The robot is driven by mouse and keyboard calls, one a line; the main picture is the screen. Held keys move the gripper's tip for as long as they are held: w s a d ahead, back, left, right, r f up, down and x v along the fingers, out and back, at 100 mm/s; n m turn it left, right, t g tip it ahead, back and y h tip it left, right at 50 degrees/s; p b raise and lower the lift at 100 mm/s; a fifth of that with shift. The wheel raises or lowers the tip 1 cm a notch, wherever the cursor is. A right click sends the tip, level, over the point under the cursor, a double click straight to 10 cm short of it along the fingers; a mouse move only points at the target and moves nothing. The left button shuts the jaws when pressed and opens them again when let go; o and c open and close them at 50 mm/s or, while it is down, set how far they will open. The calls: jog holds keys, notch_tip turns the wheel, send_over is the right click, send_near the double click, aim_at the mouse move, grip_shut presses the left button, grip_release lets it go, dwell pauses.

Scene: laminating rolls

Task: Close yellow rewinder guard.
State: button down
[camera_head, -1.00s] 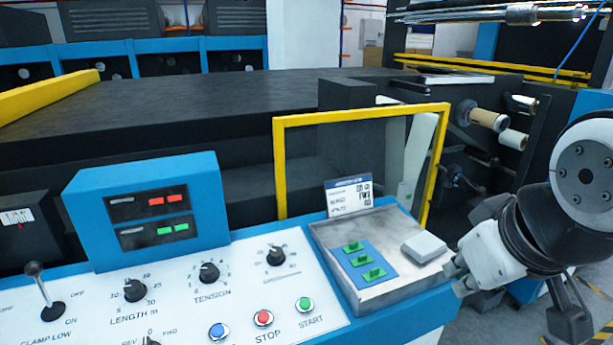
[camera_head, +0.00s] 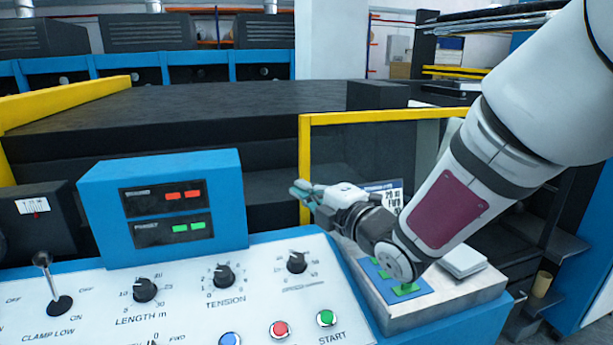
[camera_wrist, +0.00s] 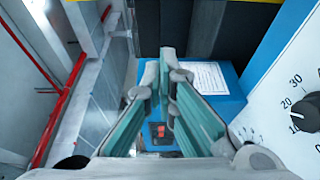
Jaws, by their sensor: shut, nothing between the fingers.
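The yellow rewinder guard (camera_head: 305,150) is an upright yellow frame with a clear pane, standing behind the control panel in the head view. Its top bar and left post show; my arm hides most of its right side. My gripper (camera_head: 298,190) is shut and empty, pointing left across the guard's left post. I cannot tell whether it touches the post. In the wrist view, the teal fingers of my gripper (camera_wrist: 164,62) meet at their tips.
The control panel (camera_head: 190,315) with knobs, lever and buttons lies in front. A blue display box (camera_head: 160,205) stands left of my gripper. A tray (camera_head: 450,300) with green switches and a grey block (camera_head: 462,260) is under my arm. A yellow rail (camera_head: 65,102) is far left.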

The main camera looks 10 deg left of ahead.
jog(key=x, duration=1)
jog(key=shift+w+d+r+p, duration=0.1)
jog(key=shift+w+d+p, duration=0.25)
jog(key=shift+d, duration=0.5)
jog(key=shift+w+d+p, duration=0.3)
jog(key=shift+d+p, duration=0.05)
jog(key=shift+d, duration=0.45)
jog(key=shift+d, duration=0.15)
